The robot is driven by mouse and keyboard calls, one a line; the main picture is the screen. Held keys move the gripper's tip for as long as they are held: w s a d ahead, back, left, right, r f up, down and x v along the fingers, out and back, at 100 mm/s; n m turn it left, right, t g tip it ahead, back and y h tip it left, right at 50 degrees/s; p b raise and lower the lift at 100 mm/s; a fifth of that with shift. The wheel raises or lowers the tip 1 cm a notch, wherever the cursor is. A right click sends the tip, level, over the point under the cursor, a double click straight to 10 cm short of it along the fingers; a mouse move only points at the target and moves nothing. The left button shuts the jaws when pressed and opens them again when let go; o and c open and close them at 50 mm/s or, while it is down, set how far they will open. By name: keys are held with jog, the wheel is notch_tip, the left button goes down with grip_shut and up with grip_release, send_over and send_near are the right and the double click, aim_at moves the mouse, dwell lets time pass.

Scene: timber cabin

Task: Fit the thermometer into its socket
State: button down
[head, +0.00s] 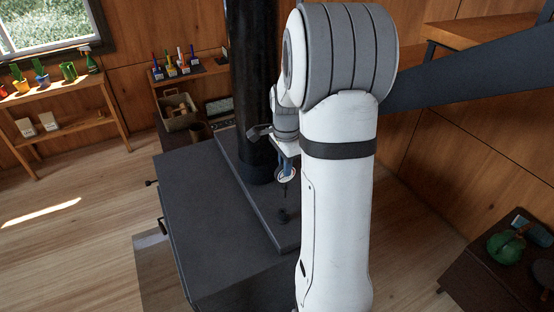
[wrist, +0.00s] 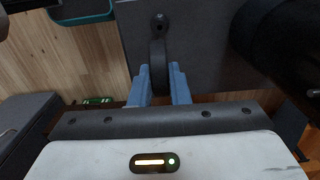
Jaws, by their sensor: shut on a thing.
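The thermometer (head: 287,175) has a round pale dial and a thin dark stem that points down in the head view. In the wrist view its dark dial (wrist: 158,66) is edge-on between the blue fingers. My gripper (head: 285,160) is shut on the dial; it also shows in the wrist view (wrist: 160,84). A small round dark fitting, seemingly the socket (head: 286,215), is on the stove top below the stem; it also shows in the wrist view (wrist: 160,20), beyond the dial. The stem tip seems above the socket, but the exact gap cannot be told.
The dark stove (head: 205,215) has a raised top plate and a thick black flue pipe (head: 252,90) close to my gripper. A low dark table (head: 480,280) with a green object is at lower right.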

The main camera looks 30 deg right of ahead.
aim_at(283, 188)
jog(key=shift+a+f+b, duration=0.15)
jog(key=shift+f+b, duration=0.9)
jog(key=shift+f, duration=0.5)
jog(key=shift+a+f+b, duration=0.1)
jog(key=shift+f+b, duration=0.9)
jog(key=shift+f, duration=0.55)
jog(key=shift+f+b, duration=1.8)
jog(key=shift+f, duration=0.45)
jog(key=c, duration=1.3)
grip_release()
jog(key=shift+r+b, duration=0.35)
jog(key=shift+r, duration=3.6)
jog(key=shift+a, duration=0.1)
